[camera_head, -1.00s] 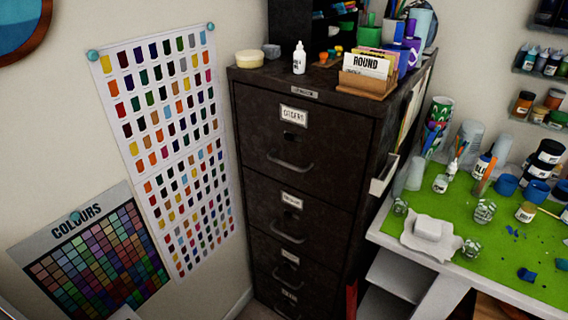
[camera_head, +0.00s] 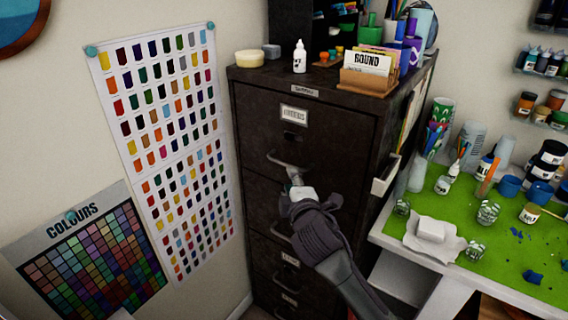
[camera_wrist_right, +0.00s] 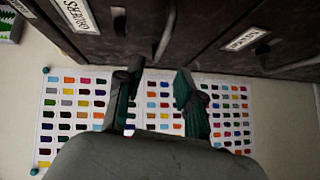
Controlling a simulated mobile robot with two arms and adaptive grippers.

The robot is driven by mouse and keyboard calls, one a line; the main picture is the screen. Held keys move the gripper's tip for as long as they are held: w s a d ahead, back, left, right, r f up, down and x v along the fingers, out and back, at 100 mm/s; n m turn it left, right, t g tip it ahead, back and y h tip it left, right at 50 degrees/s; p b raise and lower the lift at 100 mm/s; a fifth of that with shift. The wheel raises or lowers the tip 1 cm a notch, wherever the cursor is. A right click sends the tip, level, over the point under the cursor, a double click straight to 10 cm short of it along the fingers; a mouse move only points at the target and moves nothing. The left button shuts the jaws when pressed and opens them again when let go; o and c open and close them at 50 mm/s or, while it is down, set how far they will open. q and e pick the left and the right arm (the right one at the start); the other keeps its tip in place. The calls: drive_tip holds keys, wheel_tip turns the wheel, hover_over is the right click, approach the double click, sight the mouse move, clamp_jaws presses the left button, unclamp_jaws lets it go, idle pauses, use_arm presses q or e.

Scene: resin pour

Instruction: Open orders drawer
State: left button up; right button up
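The orders drawer (camera_head: 300,130) is the top drawer of a dark filing cabinet and looks shut. Its white label (camera_head: 294,115) sits above a curved metal handle (camera_head: 283,161); the label (camera_wrist_right: 76,14) and handle (camera_wrist_right: 167,32) also show in the right wrist view. My right gripper (camera_head: 295,178) is just below and in front of this handle. In the right wrist view its two fingers (camera_wrist_right: 158,78) are apart with nothing between them, and the handle lies just beyond their tips. I cannot tell whether they touch it.
Several more drawers lie below, with a second label (camera_wrist_right: 246,39) in the wrist view. A white bottle (camera_head: 300,57) and a wooden card holder (camera_head: 368,87) stand on the cabinet. A cluttered green-topped table (camera_head: 500,262) is on the right. Colour charts (camera_head: 170,150) hang on the left wall.

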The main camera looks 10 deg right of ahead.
sight(284, 164)
drive_tip(key=w, duration=0.3)
drive_tip(key=w+f, duration=0.1)
drive_tip(key=w, duration=0.3)
drive_tip(key=w+p, duration=0.1)
drive_tip(key=w, duration=0.2)
drive_tip(key=shift+w+d+f, duration=0.15)
drive_tip(key=shift+d+f, duration=0.1)
clamp_jaws()
